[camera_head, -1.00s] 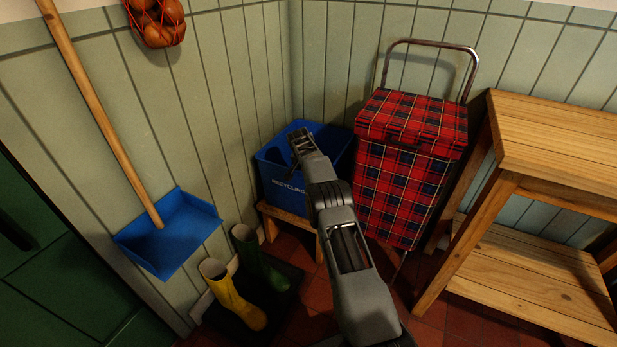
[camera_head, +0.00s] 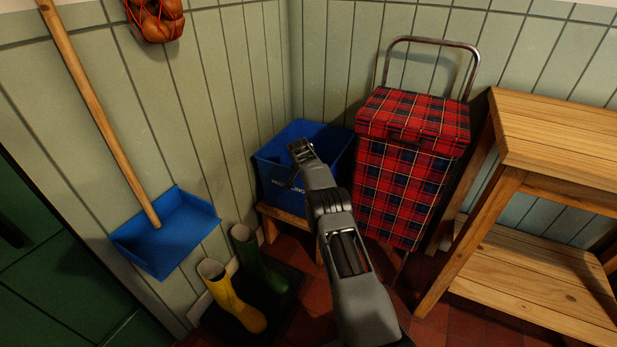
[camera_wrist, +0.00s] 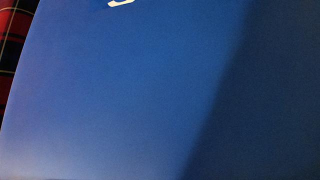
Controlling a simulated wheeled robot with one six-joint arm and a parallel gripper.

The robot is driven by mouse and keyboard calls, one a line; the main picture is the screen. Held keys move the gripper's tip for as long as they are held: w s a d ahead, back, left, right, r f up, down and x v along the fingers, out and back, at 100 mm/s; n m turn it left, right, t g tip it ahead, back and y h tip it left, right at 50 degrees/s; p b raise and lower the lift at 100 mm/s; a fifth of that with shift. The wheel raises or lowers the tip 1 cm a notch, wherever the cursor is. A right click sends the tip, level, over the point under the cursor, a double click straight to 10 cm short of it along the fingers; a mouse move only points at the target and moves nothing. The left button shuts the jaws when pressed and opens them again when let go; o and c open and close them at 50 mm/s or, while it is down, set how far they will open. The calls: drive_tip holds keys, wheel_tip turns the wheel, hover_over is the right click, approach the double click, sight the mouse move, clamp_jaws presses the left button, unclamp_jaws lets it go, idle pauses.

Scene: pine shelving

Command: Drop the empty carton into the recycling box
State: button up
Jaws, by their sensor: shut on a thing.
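The blue recycling box (camera_head: 268,176) stands on a low wooden stool in the corner, its white lettering partly covered. Its blue wall (camera_wrist: 130,90) fills most of the wrist view, with a bit of white lettering at the top edge. My gripper (camera_head: 300,150) is at the box's front rim in the head view, in front of its left part. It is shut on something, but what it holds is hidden. I cannot make out the empty carton in either view. My fingers do not show in the wrist view. Much of the box's inside is hidden.
A red tartan shopping trolley (camera_head: 405,185) stands close at the box's right. A pine shelf unit (camera_head: 560,145) is farther right. Yellow (camera_head: 232,300) and green (camera_head: 258,265) boots stand below left. A blue dustpan (camera_head: 170,235) is on the left.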

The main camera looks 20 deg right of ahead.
drive_tip(key=o, duration=1.4)
drive_tip(key=shift+s+f, duration=0.1)
drive_tip(key=shift+f, duration=0.15)
drive_tip(key=shift+c, duration=0.2)
drive_tip(key=shift+r, duration=0.1)
drive_tip(key=shift+r+p, duration=0.35)
drive_tip(key=s+a+r+n+p, duration=0.1)
drive_tip(key=s+a+r+p, duration=0.2)
drive_tip(key=r, duration=0.6)
drive_tip(key=s+a+r+n, duration=0.1)
drive_tip(key=s+a+r, duration=0.2)
drive_tip(key=s+r, duration=0.5)
drive_tip(key=s+a+r+n+y, duration=0.2)
drive_tip(key=s+a+r+n, duration=0.15)
drive_tip(key=s+r, duration=0.55)
drive_tip(key=s+a+f+n, duration=0.2)
drive_tip(key=s, duration=1)
drive_tip(key=s+a+f+n+y, duration=0.1)
drive_tip(key=s+a+f+n, duration=0.1)
drive_tip(key=s, duration=0.9)
drive_tip(key=shift+s+a+f, duration=0.25)
drive_tip(key=shift+s+f, duration=0.15)
drive_tip(key=shift+f, duration=0.1)
